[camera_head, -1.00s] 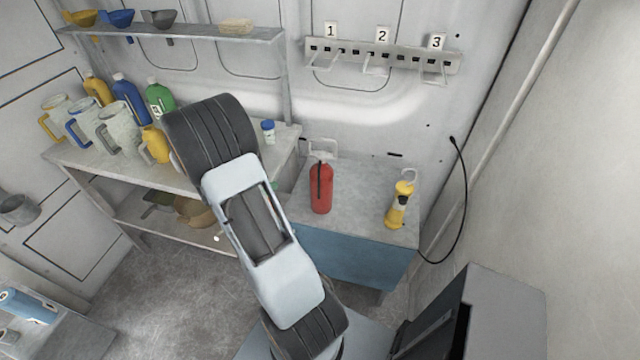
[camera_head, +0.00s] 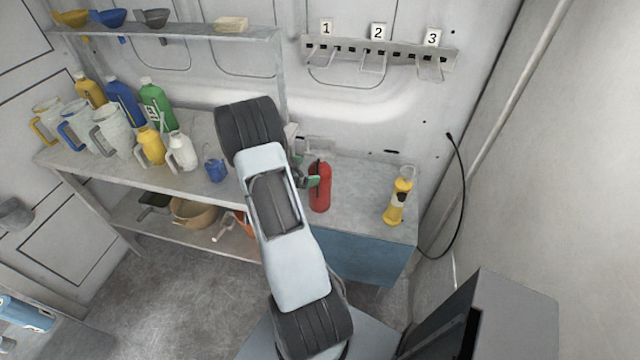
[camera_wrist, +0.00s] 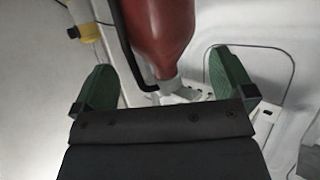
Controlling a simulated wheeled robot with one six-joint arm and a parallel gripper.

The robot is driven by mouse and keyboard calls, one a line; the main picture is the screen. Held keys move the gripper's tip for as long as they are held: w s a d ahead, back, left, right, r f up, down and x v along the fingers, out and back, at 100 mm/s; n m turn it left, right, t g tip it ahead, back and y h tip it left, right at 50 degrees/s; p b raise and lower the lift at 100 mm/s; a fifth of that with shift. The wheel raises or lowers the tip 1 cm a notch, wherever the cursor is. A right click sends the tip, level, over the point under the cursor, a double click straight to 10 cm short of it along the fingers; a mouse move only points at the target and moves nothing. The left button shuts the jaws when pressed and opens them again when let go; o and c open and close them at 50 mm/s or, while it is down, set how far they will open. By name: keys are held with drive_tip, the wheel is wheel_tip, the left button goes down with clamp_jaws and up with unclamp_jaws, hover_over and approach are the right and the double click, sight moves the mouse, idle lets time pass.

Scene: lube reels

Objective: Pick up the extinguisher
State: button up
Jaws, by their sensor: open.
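The red extinguisher (camera_head: 320,188) stands upright on the blue cabinet's grey top in the head view. My gripper (camera_head: 309,181) is at its left side, partly hidden behind my arm. In the wrist view the extinguisher (camera_wrist: 158,35) lies between the two green fingers of my gripper (camera_wrist: 165,85), which are spread wide and apart from it. Its black hose and grey neck show close to the gripper's palm. I cannot tell from the head view how far the fingers reach around it.
A yellow lantern-like item (camera_head: 398,203) stands right of the extinguisher on the cabinet (camera_head: 355,255). A wall rack (camera_head: 385,55) with hooks numbered 1 to 3 hangs above. The shelf bench (camera_head: 150,182) at left holds several jugs and bottles. A black cable hangs at right.

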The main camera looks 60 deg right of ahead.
sight(318, 169)
drive_tip(key=shift+p+x, duration=0.95)
drive_tip(key=shift+x, duration=1.95)
drive_tip(key=shift+c, duration=0.4)
drive_tip(key=c, duration=1.5)
drive_tip(key=shift+w+r, duration=0.1)
drive_tip(key=shift+w, duration=0.05)
drive_tip(key=shift+c, duration=0.4)
drive_tip(key=shift+r, duration=0.15)
